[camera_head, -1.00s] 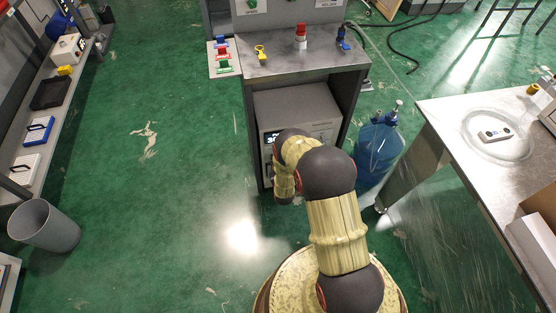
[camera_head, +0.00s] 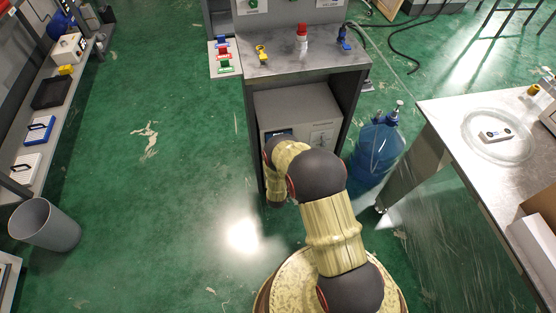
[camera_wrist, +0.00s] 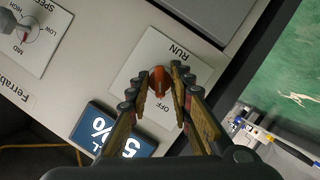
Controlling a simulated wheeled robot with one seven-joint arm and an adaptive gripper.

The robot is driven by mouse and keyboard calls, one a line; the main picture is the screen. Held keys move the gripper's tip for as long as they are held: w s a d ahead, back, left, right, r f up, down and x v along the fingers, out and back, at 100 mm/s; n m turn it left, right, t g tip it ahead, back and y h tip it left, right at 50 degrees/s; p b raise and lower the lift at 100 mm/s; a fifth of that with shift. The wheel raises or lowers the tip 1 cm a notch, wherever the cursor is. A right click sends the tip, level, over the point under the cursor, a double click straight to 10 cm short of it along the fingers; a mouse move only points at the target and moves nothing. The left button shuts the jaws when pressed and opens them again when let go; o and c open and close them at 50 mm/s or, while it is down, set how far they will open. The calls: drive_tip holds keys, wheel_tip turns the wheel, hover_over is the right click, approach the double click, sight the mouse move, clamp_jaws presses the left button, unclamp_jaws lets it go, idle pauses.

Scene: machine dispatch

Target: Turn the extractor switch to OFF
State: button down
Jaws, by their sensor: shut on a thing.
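The extractor switch is an orange-red knob (camera_wrist: 157,77) on a white plate (camera_wrist: 135,78) marked RUN and OFF, seen rotated in the wrist view. My gripper (camera_wrist: 161,84) is shut on the knob, with a finger on either side of it. The fingers cover part of the plate, and I cannot tell exactly which mark the knob points to. The plate is on the front of a grey box (camera_head: 297,105) in the cabinet's lower opening in the head view. My arm hides the gripper and switch there.
A blue display (camera_wrist: 108,133) and a SPEED selector (camera_wrist: 30,25) are near the switch plate. The cabinet (camera_head: 258,65) frames the box closely. A blue water jug (camera_head: 376,150) stands right of it, beside a steel table (camera_head: 450,125). The green floor to the left is clear.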

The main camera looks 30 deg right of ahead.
drive_tip(key=shift+s+f, duration=0.1)
drive_tip(key=c, duration=1.9)
unclamp_jaws()
drive_tip(key=shift+a, duration=0.1)
drive_tip(key=v, duration=1.2)
